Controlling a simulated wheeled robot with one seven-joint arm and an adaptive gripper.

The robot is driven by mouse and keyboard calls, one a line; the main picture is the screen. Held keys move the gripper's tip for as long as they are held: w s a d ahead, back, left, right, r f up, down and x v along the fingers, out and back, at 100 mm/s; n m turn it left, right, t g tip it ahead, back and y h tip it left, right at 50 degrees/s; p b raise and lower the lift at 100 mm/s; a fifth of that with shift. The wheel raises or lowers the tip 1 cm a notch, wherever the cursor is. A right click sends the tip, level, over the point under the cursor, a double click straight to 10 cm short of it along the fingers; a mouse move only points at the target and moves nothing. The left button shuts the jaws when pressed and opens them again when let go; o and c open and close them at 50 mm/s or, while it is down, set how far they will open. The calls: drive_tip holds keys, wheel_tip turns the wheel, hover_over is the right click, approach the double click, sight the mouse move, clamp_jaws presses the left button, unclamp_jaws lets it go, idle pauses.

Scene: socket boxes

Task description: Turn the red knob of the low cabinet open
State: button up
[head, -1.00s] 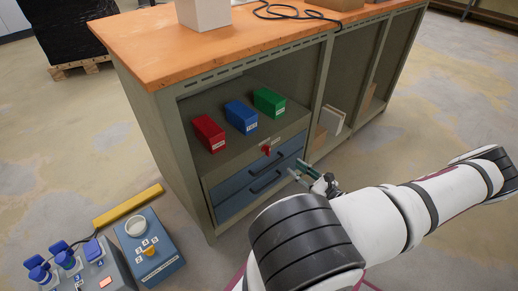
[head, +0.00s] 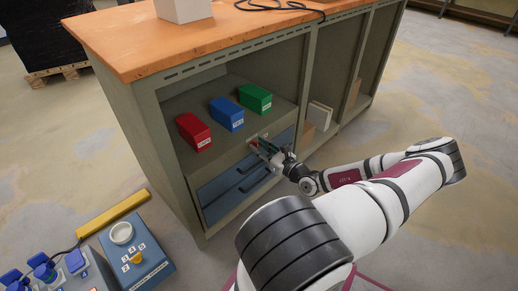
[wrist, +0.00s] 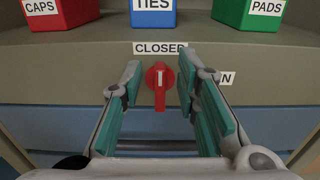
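The red knob (wrist: 159,80) sits on the cabinet (head: 228,151) front, above the blue drawers. In the wrist view its white mark stands upright, in line with the CLOSED label (wrist: 160,48). A second label (wrist: 227,78), ending in N, lies to the right, partly hidden by the right finger. My gripper (wrist: 158,95) is open, one finger on each side of the knob, with gaps visible on both sides. In the head view my gripper (head: 262,150) is at the knob and hides most of it.
Red (head: 194,132), blue (head: 227,114) and green (head: 255,98) boxes stand on the shelf just above the knob. Blue drawers (head: 222,190) lie below. A blue control box (head: 137,252) and a yellow bar (head: 112,212) are on the floor at left. Floor to the right of the cabinet is free.

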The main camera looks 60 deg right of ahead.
drive_tip(key=shift+w, duration=0.25)
clamp_jaws()
